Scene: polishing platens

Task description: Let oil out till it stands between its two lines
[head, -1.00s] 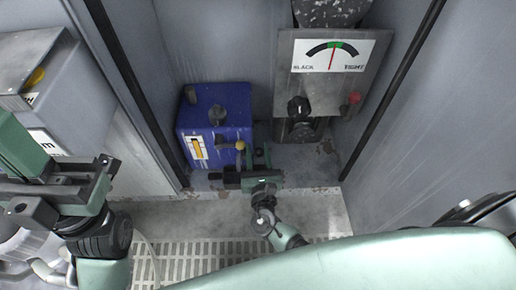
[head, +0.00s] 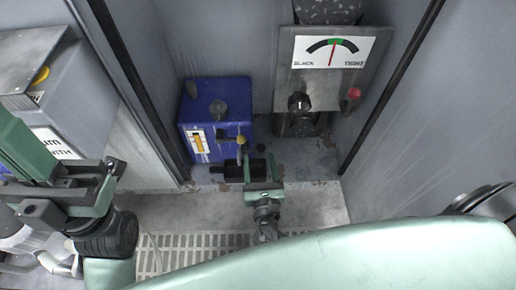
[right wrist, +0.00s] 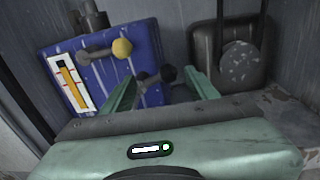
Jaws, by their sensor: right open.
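The blue oil tank (head: 228,97) stands on the ledge, and it fills the left of the right wrist view (right wrist: 95,55). Its white-framed sight window (head: 198,142) shows an orange oil column and thin red lines (right wrist: 70,82). The oil stands high in the window, but I cannot tell its exact place against the lines. A yellow-knobbed lever (right wrist: 121,48) sticks out of the tank's front. Below it is a dark knob (right wrist: 158,76). My right gripper (head: 258,166) is open in front of the tank, its fingers on either side of the dark knob. My left gripper (head: 95,190) is far left.
A tension gauge (head: 333,52) with a black knob (head: 299,103) and a red knob (head: 353,94) is right of the tank. Grey walls close in both sides. A grey machine (head: 45,95) stands at left. A floor grate (head: 195,252) lies in front.

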